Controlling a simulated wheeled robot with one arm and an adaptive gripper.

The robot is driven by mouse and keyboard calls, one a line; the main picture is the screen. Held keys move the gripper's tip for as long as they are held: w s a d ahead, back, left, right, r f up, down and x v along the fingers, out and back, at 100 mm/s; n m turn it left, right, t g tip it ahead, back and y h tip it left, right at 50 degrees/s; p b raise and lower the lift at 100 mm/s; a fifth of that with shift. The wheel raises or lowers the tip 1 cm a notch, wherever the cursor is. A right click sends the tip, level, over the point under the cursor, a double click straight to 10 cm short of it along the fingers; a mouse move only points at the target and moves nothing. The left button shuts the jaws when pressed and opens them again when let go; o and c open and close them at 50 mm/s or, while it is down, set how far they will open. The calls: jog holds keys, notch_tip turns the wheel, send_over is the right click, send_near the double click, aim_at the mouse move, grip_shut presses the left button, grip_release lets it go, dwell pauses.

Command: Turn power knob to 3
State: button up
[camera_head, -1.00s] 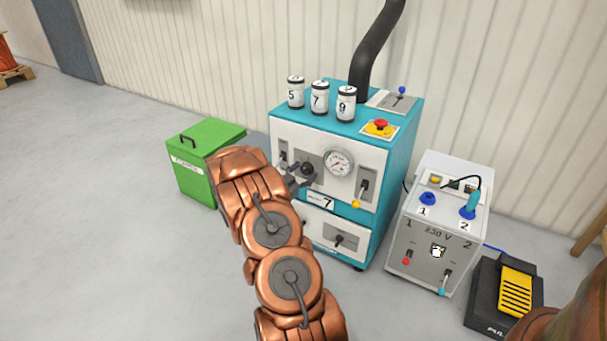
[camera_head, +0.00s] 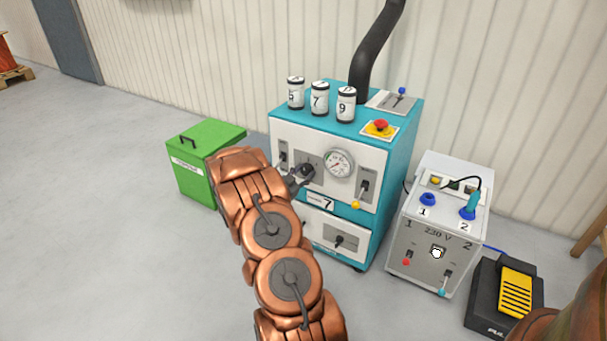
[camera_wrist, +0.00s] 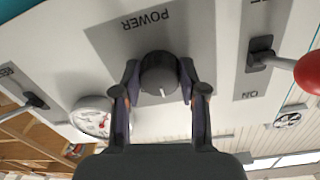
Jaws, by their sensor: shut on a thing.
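The black power knob (camera_wrist: 158,75) sits on a grey plate marked POWER, which shows upside down in the wrist view. Its white pointer line shows at the lower edge of the knob in that view. My gripper (camera_wrist: 158,82) has one finger on each side of the knob and is shut on it. In the head view my gripper (camera_head: 297,178) reaches the knob (camera_head: 306,171) on the white front panel of the teal machine (camera_head: 398,150). The scale marks around the knob cannot be read.
A round gauge (camera_head: 339,163) is right of the knob, and a yellow-tipped lever (camera_head: 356,203) is beyond it. A red-tipped lever (camera_wrist: 308,70) is close to my gripper. A green box (camera_head: 190,170) stands left, and a grey 230 V unit (camera_head: 428,250) right.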

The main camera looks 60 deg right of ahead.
jog(key=shift+m, duration=0.3)
jog(key=m+b, duration=0.1)
jog(key=m, duration=0.3)
jog(key=shift+f+b, duration=0.15)
jog(key=shift+b, duration=0.15)
jog(key=m+b, duration=0.2)
jog(key=m, duration=0.2)
jog(key=shift+w, duration=0.1)
jog(key=shift+r+m+b, duration=0.25)
jog(key=shift+m+b, duration=0.2)
jog(key=shift+m, duration=0.15)
jog(key=o, duration=1.1)
jog(key=shift+o, duration=0.2)
